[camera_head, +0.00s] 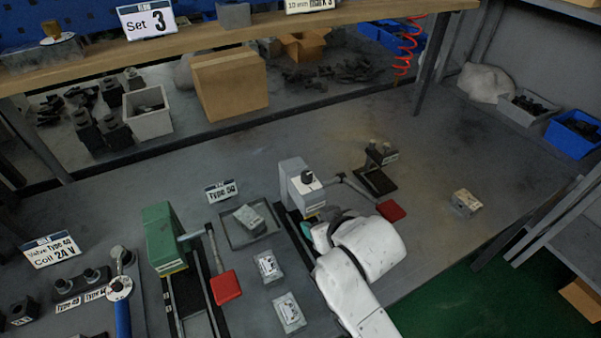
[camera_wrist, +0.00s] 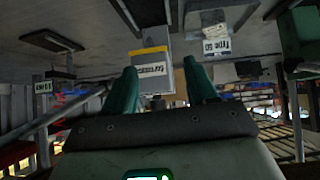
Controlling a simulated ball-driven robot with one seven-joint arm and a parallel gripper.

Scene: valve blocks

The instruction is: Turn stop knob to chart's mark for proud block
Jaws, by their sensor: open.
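My gripper (camera_head: 319,232) is low in front of the grey press. In the wrist view my gripper (camera_wrist: 161,67) has its green fingers apart with nothing held. The grey press shows upside down beyond them, with a yellow strip and a label (camera_wrist: 150,70). I cannot tell whether the fingers touch it. No knob scale is readable, and I cannot identify the chart.
A block lies in a shallow tray (camera_head: 233,239) by the Type 50 sign (camera_head: 221,191). Blocks lie in front (camera_head: 268,267) and at right (camera_head: 466,202). A black fixture (camera_head: 376,170) stands behind the lever. A Set 3 sign (camera_head: 148,20) is on the shelf. The right bench is mostly clear.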

